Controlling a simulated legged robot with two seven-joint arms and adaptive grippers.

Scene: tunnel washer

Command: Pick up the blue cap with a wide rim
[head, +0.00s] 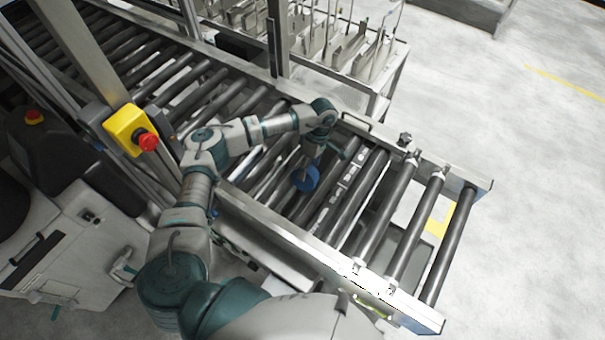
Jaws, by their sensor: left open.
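The blue cap (306,180) is a small round blue shape over the dark rollers of the conveyor, near its middle. My left arm reaches across the conveyor from the lower left and bends down at the wrist. My left gripper (314,160) is open, pointing down just above the cap and partly covering it. I cannot tell whether the fingers touch the cap.
The roller conveyor (290,230) has raised metal side rails and ends at the lower right. A yellow box with a red button (131,130) stands at its left. A rack with metal uprights (345,45) is behind. The floor at right is clear.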

